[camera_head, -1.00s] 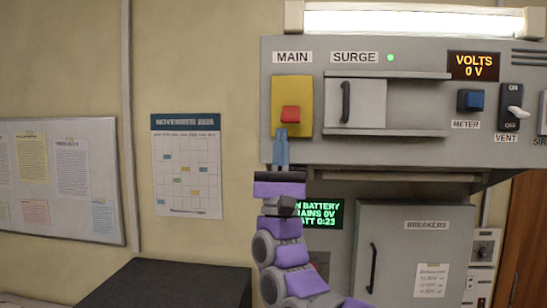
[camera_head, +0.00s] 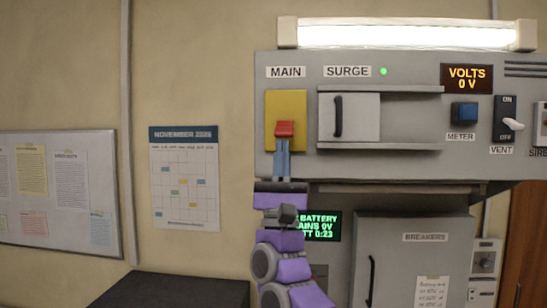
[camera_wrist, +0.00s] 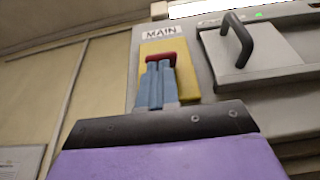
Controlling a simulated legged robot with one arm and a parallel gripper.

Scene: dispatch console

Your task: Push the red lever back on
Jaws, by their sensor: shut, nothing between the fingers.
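The red lever (camera_head: 285,128) sits on a yellow plate (camera_head: 299,104) under the MAIN label on the grey console. In the wrist view the red lever (camera_wrist: 161,58) shows just above my fingertips. My gripper (camera_head: 282,142) is shut and empty, its blue fingers pointing up at the lever's lower edge. In the wrist view my gripper (camera_wrist: 159,66) overlaps the lower part of the lever. The fingertips look to be touching it or very close; I cannot tell which. The VOLTS display (camera_head: 467,79) reads 0 V.
Right of the lever is a SURGE panel with a sliding cover (camera_head: 359,117) and black handle. Farther right are a blue METER button (camera_head: 464,112) and a VENT switch (camera_head: 513,124). Below are a green-text screen (camera_head: 321,226) and a BREAKERS door (camera_head: 425,265).

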